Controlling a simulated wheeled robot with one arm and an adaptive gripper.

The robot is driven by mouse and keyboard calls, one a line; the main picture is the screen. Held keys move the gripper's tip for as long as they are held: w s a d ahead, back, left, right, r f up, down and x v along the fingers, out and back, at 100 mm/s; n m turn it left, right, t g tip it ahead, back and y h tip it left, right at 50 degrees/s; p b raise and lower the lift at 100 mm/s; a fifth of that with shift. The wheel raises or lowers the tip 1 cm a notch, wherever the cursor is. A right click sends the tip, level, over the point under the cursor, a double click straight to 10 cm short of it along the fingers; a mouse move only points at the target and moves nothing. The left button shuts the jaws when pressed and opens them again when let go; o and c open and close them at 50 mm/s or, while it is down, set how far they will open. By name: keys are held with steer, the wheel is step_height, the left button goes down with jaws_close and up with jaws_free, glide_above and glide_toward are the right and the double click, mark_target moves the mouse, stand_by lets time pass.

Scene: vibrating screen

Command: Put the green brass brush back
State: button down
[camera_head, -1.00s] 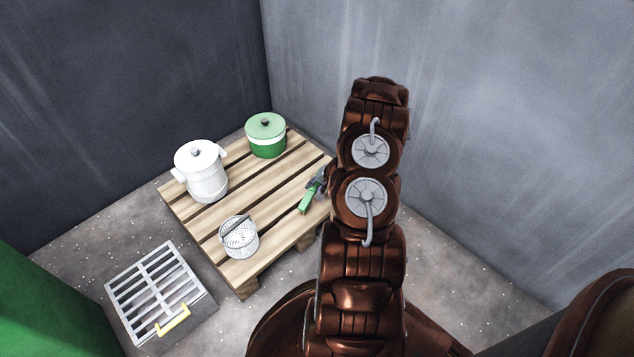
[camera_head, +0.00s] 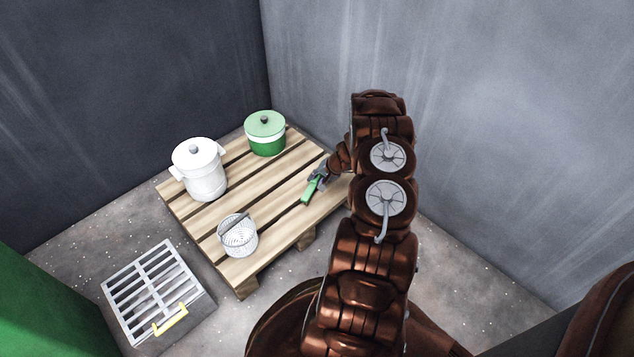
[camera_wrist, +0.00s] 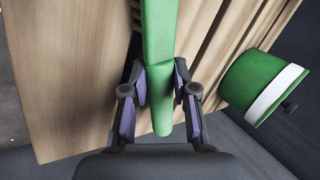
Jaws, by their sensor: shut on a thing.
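The green brass brush (camera_head: 310,190) shows as a green handle over the right part of the wooden pallet. I cannot tell from the head view whether it touches the slats. My gripper (camera_head: 320,176) is at its far end, at the pallet's right side. In the wrist view the green handle (camera_wrist: 160,45) runs between the two fingers of my gripper (camera_wrist: 160,88), which are shut on it. The brush's bristles are not visible in either view.
The pallet (camera_head: 262,188) holds a white lidded pot (camera_head: 203,178), a green lidded pot (camera_head: 265,137) and a white perforated basket (camera_head: 239,241). A metal grate box with a yellow handle (camera_head: 158,290) stands on the floor at left. Grey walls close in behind and right.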

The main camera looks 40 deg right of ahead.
steer(key=shift+f, duration=0.25)
steer(key=shift+f, duration=0.1)
steer(key=c, duration=0.9)
jaws_free()
